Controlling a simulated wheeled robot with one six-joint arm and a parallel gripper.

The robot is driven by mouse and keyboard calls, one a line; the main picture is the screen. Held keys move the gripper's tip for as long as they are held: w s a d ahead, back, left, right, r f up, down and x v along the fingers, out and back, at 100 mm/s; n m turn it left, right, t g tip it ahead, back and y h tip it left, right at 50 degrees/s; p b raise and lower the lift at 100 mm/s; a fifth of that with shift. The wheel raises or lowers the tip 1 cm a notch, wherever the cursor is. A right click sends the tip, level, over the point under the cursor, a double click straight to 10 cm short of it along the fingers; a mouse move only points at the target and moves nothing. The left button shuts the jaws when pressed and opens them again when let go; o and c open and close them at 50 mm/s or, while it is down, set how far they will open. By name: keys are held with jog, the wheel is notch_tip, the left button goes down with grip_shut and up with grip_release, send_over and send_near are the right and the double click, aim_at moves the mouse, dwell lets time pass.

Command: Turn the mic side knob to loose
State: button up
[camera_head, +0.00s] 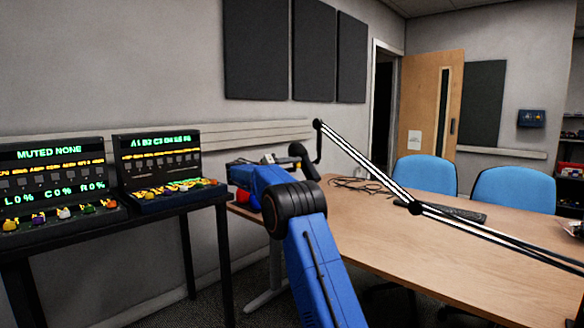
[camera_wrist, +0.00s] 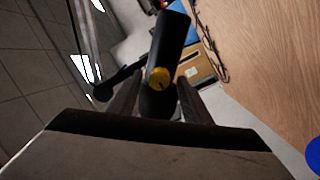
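The microphone is a dark cylinder (camera_wrist: 172,42) in the wrist view, tilted, with a round yellow side knob (camera_wrist: 158,77) at its near end. A dark rounded part sits just below the knob, between my fingers. My gripper (camera_wrist: 160,98) has its two grey fingers apart, one on each side of the knob's lower area. I cannot tell whether either finger touches it. In the head view a dark microphone (camera_head: 304,160) hangs at the left end of the boom arm (camera_head: 365,165).
The wooden table (camera_head: 480,270) fills the right, with cables (camera_head: 360,185) and a dark keyboard (camera_head: 455,213) on it. Two blue chairs (camera_head: 425,173) stand behind. Two control panels (camera_head: 160,170) stand on a dark stand at left. The boom crosses above the table.

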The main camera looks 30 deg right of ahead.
jog(key=shift+a, duration=0.1)
jog(key=s+a, duration=0.1)
jog(key=a, duration=1.6)
jog(key=shift+s, duration=0.4)
jog(key=shift+a+f, duration=0.1)
jog(key=s+d+f+n+y, duration=0.2)
jog(key=s+y, duration=0.3)
jog(key=s, duration=1)
jog(key=s+d+f+n+y, duration=0.1)
jog(key=s+d+n+y, duration=0.2)
jog(key=s, duration=1.3)
jog(key=s+a+f+t+y, duration=0.1)
jog(key=s+a+f+y, duration=0.2)
jog(key=s+f, duration=0.4)
jog(key=s+a+f+n+t+y, duration=0.1)
jog(key=s+a+f+y, duration=0.2)
jog(key=s, duration=1.3)
jog(key=s+a+f+y, duration=0.4)
jog(key=s+a+f, duration=0.4)
jog(key=s+f, duration=0.2)
jog(key=s, duration=0.2)
jog(key=shift+s+a+f+n+t, duration=0.2)
jog(key=shift+s+f+n+t, duration=0.1)
jog(key=shift+s+f+t, duration=0.1)
